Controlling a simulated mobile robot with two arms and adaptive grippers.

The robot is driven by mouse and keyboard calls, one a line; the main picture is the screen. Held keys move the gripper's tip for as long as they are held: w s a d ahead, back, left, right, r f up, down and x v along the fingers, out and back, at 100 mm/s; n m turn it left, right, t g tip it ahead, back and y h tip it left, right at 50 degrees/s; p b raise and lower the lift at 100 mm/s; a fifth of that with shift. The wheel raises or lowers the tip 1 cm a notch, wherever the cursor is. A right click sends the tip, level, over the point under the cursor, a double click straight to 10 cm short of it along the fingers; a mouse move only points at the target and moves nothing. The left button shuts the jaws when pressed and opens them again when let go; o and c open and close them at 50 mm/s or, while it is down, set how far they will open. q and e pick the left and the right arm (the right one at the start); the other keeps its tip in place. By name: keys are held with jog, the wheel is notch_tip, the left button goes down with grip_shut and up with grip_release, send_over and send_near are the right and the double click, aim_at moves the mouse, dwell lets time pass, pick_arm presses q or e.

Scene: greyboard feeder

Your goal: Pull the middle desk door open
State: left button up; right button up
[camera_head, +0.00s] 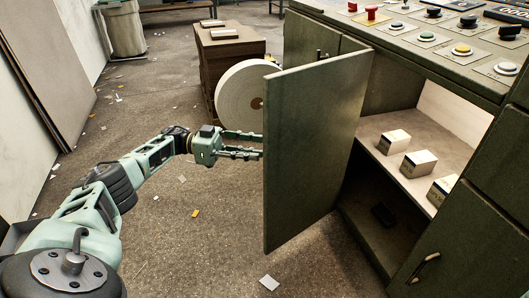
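The middle desk door (313,150) is a dark green panel. It stands swung well out from the desk, with its inner face toward me and the compartment (447,172) to its right uncovered. My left gripper (255,146) is at the left of the door, level with its middle. Two fingers show with a gap between them, but their tips pass behind the door's edge. The door's outer face and any handle on it are hidden, so I cannot tell whether the fingers touch or hold anything. My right gripper is not in view.
Small boxes (396,142) sit on the open compartment's shelf. Buttons line the control panel (440,42) above. Another door with a handle (425,267) is at the lower right. A white roll (242,97) and brown stack (228,50) stand behind. Floor left of the door is mostly clear.

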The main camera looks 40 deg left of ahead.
pick_arm(q)
jog(key=shift+v, duration=1.05)
jog(key=shift+a, duration=0.1)
